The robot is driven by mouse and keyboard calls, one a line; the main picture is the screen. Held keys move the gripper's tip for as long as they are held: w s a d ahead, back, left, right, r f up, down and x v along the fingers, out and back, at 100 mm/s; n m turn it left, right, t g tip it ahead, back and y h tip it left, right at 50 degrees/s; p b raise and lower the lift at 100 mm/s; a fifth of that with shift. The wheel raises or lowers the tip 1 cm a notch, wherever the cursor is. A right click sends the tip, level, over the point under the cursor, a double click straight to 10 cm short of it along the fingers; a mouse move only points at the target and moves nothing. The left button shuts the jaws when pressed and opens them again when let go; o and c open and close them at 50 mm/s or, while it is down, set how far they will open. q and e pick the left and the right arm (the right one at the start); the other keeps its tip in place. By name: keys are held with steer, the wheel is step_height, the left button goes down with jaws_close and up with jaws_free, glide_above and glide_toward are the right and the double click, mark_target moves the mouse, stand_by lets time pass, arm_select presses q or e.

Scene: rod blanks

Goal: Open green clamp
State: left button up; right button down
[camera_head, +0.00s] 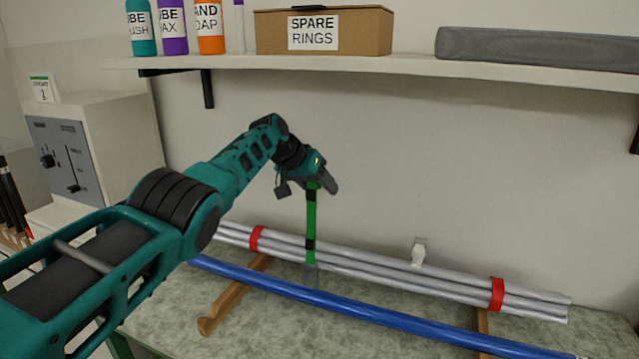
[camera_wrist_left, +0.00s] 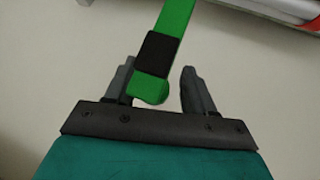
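The green clamp (camera_head: 311,217) stands upright at the bundle of grey rods (camera_head: 370,264), a long green handle with black bands and a grey foot. My left gripper (camera_head: 309,187) is at the top end of this handle. In the left wrist view the green handle (camera_wrist_left: 174,20) ends between the two spread fingers of my left gripper (camera_wrist_left: 157,66), nearer the left finger. A gap shows between the handle and the right finger. Whether the handle touches the left finger I cannot tell. My right gripper is out of view.
Red bands (camera_head: 257,238) wrap the rods, and a small white fitting (camera_head: 419,252) stands behind them. A blue rod (camera_head: 340,303) lies in front on wooden supports (camera_head: 232,296). A shelf (camera_head: 400,66) with a SPARE RINGS box (camera_head: 360,32) is above.

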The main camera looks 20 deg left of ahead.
arm_select(q)
steer(key=shift+r, duration=0.25)
steer(key=shift+s+a+r, duration=0.2)
steer(key=shift+s+r, duration=0.05)
steer(key=shift+r, duration=0.25)
steer(key=v, duration=1.1)
steer(key=shift+s+b, duration=0.2)
steer(key=shift+b, duration=0.25)
steer(key=shift+a, duration=0.15)
